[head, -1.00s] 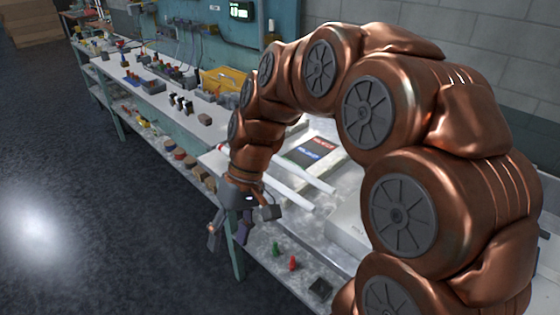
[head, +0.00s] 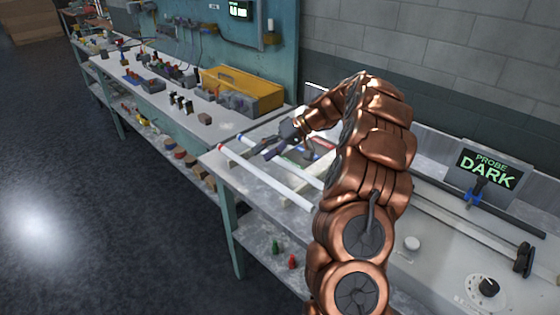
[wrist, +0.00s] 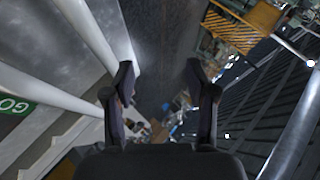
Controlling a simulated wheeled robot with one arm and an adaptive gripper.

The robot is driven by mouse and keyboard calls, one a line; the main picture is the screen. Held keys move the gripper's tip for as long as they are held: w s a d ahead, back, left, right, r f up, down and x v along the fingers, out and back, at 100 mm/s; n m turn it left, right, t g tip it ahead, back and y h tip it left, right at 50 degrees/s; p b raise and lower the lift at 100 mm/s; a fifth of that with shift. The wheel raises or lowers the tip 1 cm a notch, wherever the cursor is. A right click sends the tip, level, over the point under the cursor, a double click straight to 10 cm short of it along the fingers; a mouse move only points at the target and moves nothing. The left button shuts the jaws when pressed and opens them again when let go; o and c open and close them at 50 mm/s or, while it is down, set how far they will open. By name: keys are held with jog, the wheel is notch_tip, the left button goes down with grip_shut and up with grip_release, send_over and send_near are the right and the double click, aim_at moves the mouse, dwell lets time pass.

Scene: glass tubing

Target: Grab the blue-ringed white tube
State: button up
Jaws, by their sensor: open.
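The blue-ringed white tube (head: 284,162) lies slanted across the bench, with its blue band near its far left end. Its near end is hidden behind my arm. A second white tube with a red end (head: 268,182) lies roughly parallel, nearer the bench's front edge. My gripper (head: 258,151) is over the bench close to the blue-ringed tube. In the wrist view my gripper (wrist: 160,82) is open, with nothing between its fingers. Two white tubes show left of the fingers there, an upper one (wrist: 88,32) and a lower one (wrist: 45,90); no colour rings show on them.
A yellow bin (head: 240,92) stands behind on the neighbouring bench. A "PROBE DARK" display (head: 485,170) stands at the right, with a knob (head: 487,287) in front. Small green (head: 275,246) and red (head: 292,261) pieces sit on the lower shelf. The floor at left is clear.

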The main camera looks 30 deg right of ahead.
aim_at(280, 161)
jog(key=d+f+t, duration=0.1)
jog(key=d+f, duration=0.1)
jog(key=d, duration=0.3)
jog(key=d+f+t, duration=0.1)
jog(key=d+f, duration=0.1)
jog(key=d, duration=0.3)
jog(key=w+d+f+t, duration=0.1)
jog(key=d+f, duration=0.1)
jog(key=d, duration=0.3)
jog(key=shift+d+m+h+p, duration=0.1)
jog(key=shift+m+h+p, duration=0.2)
jog(key=shift+m+h, duration=0.1)
jog(key=shift+p+x, duration=0.5)
jog(key=shift+x, duration=0.75)
jog(key=shift+w+a+f+p, duration=0.25)
jog(key=shift+a+p, duration=0.25)
jog(key=shift+p, duration=0.05)
jog(key=shift+p+x, duration=0.9)
jog(key=shift+x, duration=1.05)
jog(key=shift+d+f, duration=0.1)
jog(key=shift+c, duration=0.4)
grip_shut()
